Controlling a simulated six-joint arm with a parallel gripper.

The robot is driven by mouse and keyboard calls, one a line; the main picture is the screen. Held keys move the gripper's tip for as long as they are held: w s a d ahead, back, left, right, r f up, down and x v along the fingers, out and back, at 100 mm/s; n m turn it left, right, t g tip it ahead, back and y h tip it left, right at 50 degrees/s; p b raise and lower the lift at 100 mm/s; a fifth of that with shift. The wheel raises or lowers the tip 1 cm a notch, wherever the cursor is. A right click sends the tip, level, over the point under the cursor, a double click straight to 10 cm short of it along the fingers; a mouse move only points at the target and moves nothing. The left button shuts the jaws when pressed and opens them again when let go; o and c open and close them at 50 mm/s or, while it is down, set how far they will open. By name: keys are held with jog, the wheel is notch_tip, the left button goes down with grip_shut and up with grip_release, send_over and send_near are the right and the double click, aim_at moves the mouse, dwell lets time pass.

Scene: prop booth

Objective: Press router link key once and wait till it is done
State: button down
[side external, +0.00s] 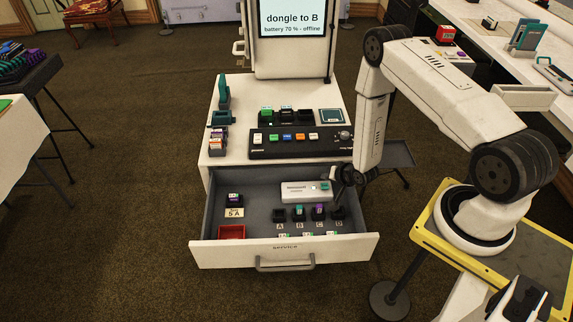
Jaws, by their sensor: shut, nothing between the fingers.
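The white router box (300,190) lies in the open drawer, toward its back right. A small teal-green key (325,187) shows near the box's right end; its lettering is too small to read. My dark gripper (340,181) is shut and empty, just right of the box and key. I cannot tell whether it touches the key. In front of the box is a row of sockets lettered A to D. A teal-topped dongle (298,212) stands at B and a purple-topped dongle (318,211) at C. The screen (292,18) reads "dongle to B" and "battery 70 % - offline".
The drawer front (285,251) stands pulled out below the white counter (235,97). A black panel with coloured keys (290,142) is on the counter. A red tray (231,232) and a "5 A" card (235,213) lie in the drawer's left part.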

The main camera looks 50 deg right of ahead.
aim_at(326, 187)
jog(key=shift+r, duration=1.8)
jog(key=shift+w+a+r, duration=0.1)
jog(key=shift+w+r, duration=0.15)
jog(key=shift+r, duration=0.25)
jog(key=a+r+n+g, duration=0.2)
jog(key=a+r+n, duration=0.1)
jog(key=r, duration=0.4)
jog(key=a+r+n+g, duration=0.1)
jog(key=a+r+n, duration=0.2)
jog(key=r, duration=0.5)
jog(key=s+a+r+n+g+y, duration=0.1)
jog(key=s+a+r+n+g, duration=0.2)
jog(key=s+a+r, duration=0.5)
jog(key=s+r+n, duration=0.1)
jog(key=s+r, duration=0.1)
jog(key=s, duration=0.1)
jog(key=shift+r+n, duration=0.4)
jog(key=shift+a, duration=0.1)
